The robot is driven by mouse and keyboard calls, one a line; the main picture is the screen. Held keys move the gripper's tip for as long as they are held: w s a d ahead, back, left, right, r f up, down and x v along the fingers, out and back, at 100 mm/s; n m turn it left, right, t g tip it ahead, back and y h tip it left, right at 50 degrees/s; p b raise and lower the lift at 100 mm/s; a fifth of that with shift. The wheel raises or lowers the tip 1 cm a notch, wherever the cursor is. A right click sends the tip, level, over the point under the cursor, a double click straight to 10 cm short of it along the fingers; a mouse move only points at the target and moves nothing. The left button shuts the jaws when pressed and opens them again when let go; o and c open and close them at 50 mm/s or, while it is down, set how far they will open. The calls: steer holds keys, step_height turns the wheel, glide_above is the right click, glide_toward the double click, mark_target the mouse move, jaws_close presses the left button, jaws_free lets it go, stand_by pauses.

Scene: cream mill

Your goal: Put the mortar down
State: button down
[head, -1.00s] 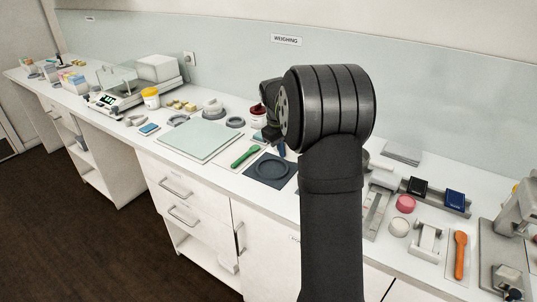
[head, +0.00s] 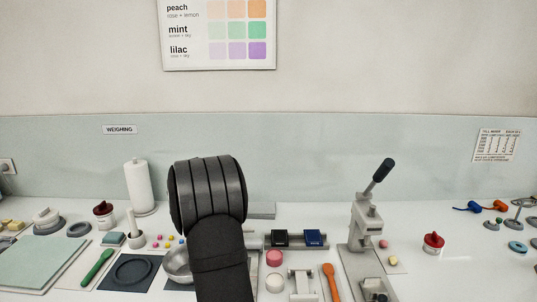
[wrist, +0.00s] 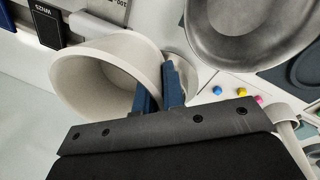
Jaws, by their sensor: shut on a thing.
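The mortar (wrist: 95,85) is a cream-white, cup-shaped vessel in the wrist view, with its open mouth partly facing the camera. My gripper (wrist: 163,84) has its blue fingers close together, one on each side of the mortar's near wall, shut on it. In the head view my dark arm hides the gripper and the mortar. I cannot tell whether the mortar's base touches the counter. A dark mat with a round ring mark (head: 132,270) lies on the counter, left of my arm.
A steel bowl (wrist: 252,28) is close to the mortar; it also shows beside my arm in the head view (head: 177,264). Small coloured balls (wrist: 240,92) lie near it.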

steer(key=w+d+f+m, duration=0.1)
steer(key=d+m, duration=0.1)
steer(key=d, duration=0.4)
steer(key=w+d+f+m+g, duration=0.1)
steer(key=w+d+m, duration=0.1)
steer(key=d, duration=0.4)
steer(key=w+d+f+m, duration=0.1)
steer(key=w+d+m, duration=0.1)
steer(key=d, duration=0.4)
steer(key=shift+w+d+f+m+h, duration=0.2)
steer(key=shift+d+f+m+h, duration=0.15)
steer(key=shift+m, duration=0.25)
steer(key=shift+d+r, duration=0.1)
steer(key=shift+r, duration=0.05)
steer(key=d+r+n+t+y, duration=0.1)
steer(key=d+r+n, duration=0.2)
steer(key=d+n, duration=0.4)
steer(key=d+r+n, duration=0.3)
steer(key=d+n, duration=0.4)
steer(key=d, duration=0.3)
steer(key=shift+w+d+r+t+y, duration=0.15)
steer(key=shift+w+d+t+y, duration=0.15)
steer(key=shift+t+y, duration=0.1)
steer(key=shift+a, duration=0.1)
